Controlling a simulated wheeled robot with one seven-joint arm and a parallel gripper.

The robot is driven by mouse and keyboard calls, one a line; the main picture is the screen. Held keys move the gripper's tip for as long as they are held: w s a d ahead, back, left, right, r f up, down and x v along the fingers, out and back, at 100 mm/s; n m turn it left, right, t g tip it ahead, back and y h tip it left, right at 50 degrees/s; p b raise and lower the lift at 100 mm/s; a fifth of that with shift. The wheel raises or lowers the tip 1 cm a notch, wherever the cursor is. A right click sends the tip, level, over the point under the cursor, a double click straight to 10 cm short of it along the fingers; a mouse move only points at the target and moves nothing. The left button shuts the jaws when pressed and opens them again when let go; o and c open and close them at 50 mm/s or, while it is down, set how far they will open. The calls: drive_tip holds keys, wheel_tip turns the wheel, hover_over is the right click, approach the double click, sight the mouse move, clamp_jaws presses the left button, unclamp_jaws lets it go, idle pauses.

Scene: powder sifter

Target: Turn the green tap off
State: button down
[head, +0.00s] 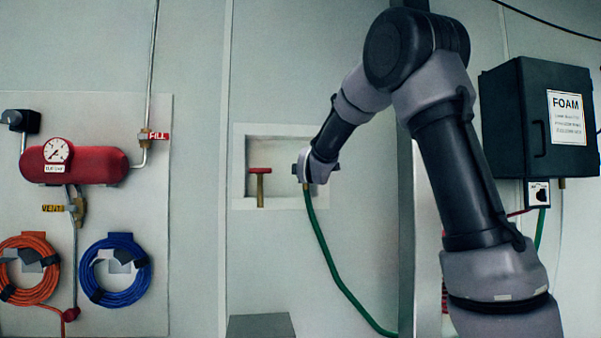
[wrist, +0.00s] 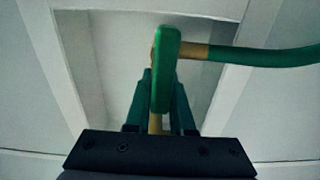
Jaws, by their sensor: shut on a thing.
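The green tap (wrist: 166,72) shows in the wrist view as a flat green handle on a brass stem, inside a white wall recess. The long side of the handle runs up and down in that view. My gripper (wrist: 162,95) has one finger on each side of the handle and is shut on it. In the head view my gripper (head: 304,172) is at the right part of the recess and hides the green handle. A green hose (head: 330,256) hangs from below the tap.
A red tap (head: 260,171) stands left of my gripper in the same recess (head: 240,202). A red tank with a gauge (head: 88,165) and orange and blue hose coils (head: 115,271) are at left. A black FOAM box (head: 535,118) is at right.

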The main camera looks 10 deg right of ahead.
drive_tip(key=shift+f, duration=0.15)
idle(0.4)
drive_tip(key=c, duration=0.8)
unclamp_jaws()
drive_tip(key=s, duration=1)
drive_tip(key=shift+s, duration=0.4)
